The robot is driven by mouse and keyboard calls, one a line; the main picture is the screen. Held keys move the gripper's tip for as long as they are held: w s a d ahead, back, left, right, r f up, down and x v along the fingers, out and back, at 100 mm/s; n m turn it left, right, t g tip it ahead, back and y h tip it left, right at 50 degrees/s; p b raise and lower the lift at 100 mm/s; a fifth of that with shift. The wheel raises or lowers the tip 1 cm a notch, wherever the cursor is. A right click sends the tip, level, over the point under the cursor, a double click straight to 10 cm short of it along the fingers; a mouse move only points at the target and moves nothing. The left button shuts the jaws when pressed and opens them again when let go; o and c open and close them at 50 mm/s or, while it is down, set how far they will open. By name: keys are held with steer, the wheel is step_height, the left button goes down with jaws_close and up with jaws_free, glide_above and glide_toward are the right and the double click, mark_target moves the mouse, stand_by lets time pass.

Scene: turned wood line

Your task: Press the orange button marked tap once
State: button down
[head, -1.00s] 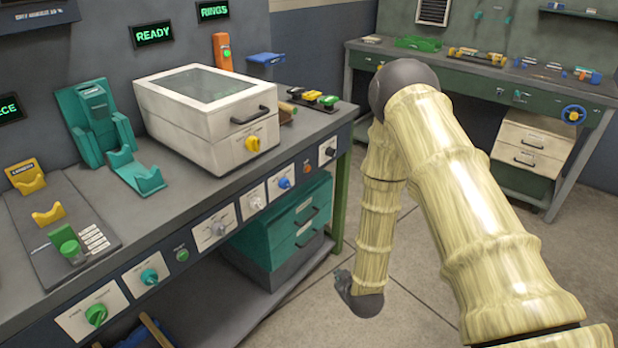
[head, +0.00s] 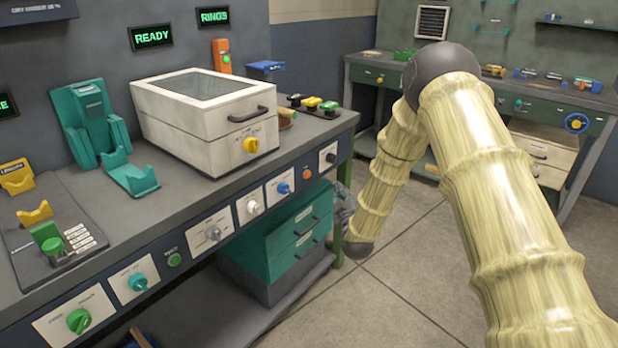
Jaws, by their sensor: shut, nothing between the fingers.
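A small round orange button (head: 307,174) sits on the front panel of the left workbench, toward its right end. Its label is too small to read. My gripper (head: 343,206) is dark, small and partly hidden by my own wrist. It looks shut and empty. It is to the right of the orange button and lower in the picture, near the bench's green right leg, apart from the button.
A black knob (head: 331,157) is right of the button and a blue knob (head: 283,188) left of it. Teal drawers (head: 290,238) stand under the bench (head: 190,193). A white box (head: 205,120) stands on top. Open floor lies right of the bench.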

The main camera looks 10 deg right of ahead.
steer(key=w+a+b, duration=0.1)
steer(key=w+a, duration=0.4)
steer(key=w, duration=0.2)
steer(key=shift+a+b, duration=0.2)
steer(key=shift+b, duration=0.15)
steer(key=shift+a, duration=0.1)
stand_by(1.6)
steer(key=shift+w+a, duration=0.2)
steer(key=shift+w, duration=0.1)
steer(key=shift+w+a, duration=0.2)
steer(key=shift+w, duration=0.1)
stand_by(0.9)
steer(key=shift+s, duration=0.1)
steer(key=shift+s+d, duration=0.45)
steer(key=shift+s, duration=0.1)
stand_by(0.4)
steer(key=shift+s+d+p, duration=0.35)
steer(key=shift+s+d, duration=0.45)
steer(key=shift+s, duration=0.2)
steer(key=shift+s+d+p, duration=0.3)
steer(key=shift+s+d, duration=0.45)
steer(key=shift+s, duration=0.2)
